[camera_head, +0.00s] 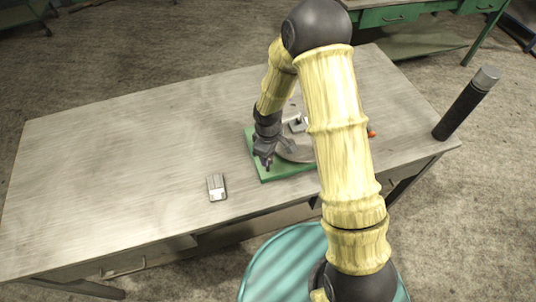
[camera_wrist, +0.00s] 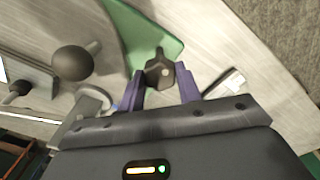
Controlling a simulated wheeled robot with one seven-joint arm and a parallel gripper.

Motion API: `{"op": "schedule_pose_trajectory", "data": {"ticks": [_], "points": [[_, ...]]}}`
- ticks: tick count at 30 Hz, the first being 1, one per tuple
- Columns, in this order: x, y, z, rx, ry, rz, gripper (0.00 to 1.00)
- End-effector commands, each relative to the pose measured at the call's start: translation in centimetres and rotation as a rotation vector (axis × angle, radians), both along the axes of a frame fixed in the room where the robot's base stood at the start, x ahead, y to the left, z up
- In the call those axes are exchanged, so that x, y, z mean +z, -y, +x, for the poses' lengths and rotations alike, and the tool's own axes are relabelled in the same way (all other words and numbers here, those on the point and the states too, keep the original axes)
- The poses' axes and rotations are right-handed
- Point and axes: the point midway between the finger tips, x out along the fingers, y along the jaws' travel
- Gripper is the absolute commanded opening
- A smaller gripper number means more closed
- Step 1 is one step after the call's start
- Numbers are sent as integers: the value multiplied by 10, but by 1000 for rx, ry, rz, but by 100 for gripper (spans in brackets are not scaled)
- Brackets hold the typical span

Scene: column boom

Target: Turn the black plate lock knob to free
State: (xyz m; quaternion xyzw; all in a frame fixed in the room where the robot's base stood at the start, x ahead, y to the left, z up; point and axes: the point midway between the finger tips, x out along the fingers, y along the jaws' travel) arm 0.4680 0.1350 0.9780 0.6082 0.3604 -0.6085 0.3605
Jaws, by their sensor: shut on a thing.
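My gripper (camera_head: 265,165) points down at the left part of a green base (camera_head: 251,148) on the table. In the wrist view, the purple fingers of my gripper (camera_wrist: 160,78) are on both sides of a small black knob (camera_wrist: 161,71), shut on it. The knob has a narrow pointed end reaching toward the green base (camera_wrist: 140,30). My arm and gripper hide the knob in the head view. The markings for its positions cannot be read.
A round grey plate (camera_head: 297,152) sits on the green base, partly behind my arm. A dark ball knob (camera_wrist: 72,62) is left of my fingers. A small grey device (camera_head: 216,187) lies nearby. A black cylinder (camera_head: 465,105) stands at right. The table's left (camera_head: 110,160) is clear.

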Motion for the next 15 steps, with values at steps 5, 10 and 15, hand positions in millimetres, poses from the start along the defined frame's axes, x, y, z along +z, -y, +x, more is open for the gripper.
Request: {"op": "schedule_pose_trajectory", "data": {"ticks": [5, 10, 15], "points": [[1, 1, 1, 12, 2, -1, 11], [1, 1, 1, 12, 1, -2, 11], [1, 1, 1, 11, 2, -1, 48]]}}
